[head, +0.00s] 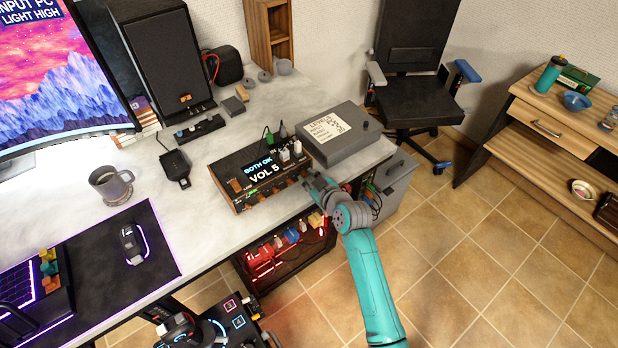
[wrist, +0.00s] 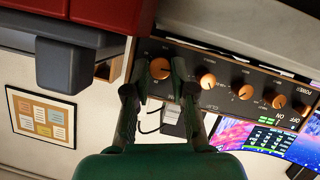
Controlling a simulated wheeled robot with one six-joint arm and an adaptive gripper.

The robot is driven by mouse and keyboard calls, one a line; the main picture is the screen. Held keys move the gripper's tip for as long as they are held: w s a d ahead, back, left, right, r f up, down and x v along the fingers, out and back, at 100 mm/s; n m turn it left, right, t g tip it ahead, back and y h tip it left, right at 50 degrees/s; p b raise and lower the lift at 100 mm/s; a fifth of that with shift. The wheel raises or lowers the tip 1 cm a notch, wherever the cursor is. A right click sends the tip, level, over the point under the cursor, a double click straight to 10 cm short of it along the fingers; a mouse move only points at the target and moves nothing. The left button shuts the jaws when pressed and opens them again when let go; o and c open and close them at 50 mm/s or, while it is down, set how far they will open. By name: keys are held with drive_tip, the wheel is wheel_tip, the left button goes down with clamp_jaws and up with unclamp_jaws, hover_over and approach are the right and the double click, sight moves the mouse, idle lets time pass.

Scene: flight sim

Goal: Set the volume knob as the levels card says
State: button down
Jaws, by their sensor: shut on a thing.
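The audio unit (head: 228,187) is a dark box with wood trim on the desk's front edge. Its screen (head: 262,168) reads "BOTH OK" and "VOL 5". The levels card (head: 327,127) lies on a grey box; its heading reads "LEVELS", but its smaller lines are too small to read surely. In the wrist view, a row of orange-faced knobs shows on the unit's panel. My gripper (head: 309,182) is at the panel's right end, its fingers shut around the end knob (wrist: 160,68), which I take as the volume knob. Its label is not legible.
The grey box (head: 352,151) stands close behind my gripper. Plugs and cables (head: 284,147) rise from the unit's top. A mug (head: 110,186) and mouse (head: 132,243) are left. Red-lit gear (head: 268,262) sits under the desk. Floor (head: 480,260) is clear on the right.

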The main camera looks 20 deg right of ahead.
drive_tip(key=shift+d+m+g+y, duration=0.15)
drive_tip(key=shift+m+g+y, duration=0.1)
drive_tip(key=shift+m+y, duration=0.6)
drive_tip(key=shift+d+m+g+y, duration=0.1)
drive_tip(key=shift+m+g+y, duration=0.15)
drive_tip(key=shift+m+y, duration=0.55)
drive_tip(key=shift+m+h, duration=0.25)
drive_tip(key=shift+m, duration=0.1)
drive_tip(key=c, duration=1)
unclamp_jaws()
drive_tip(key=v, duration=1.2)
drive_tip(key=shift+w, duration=0.1)
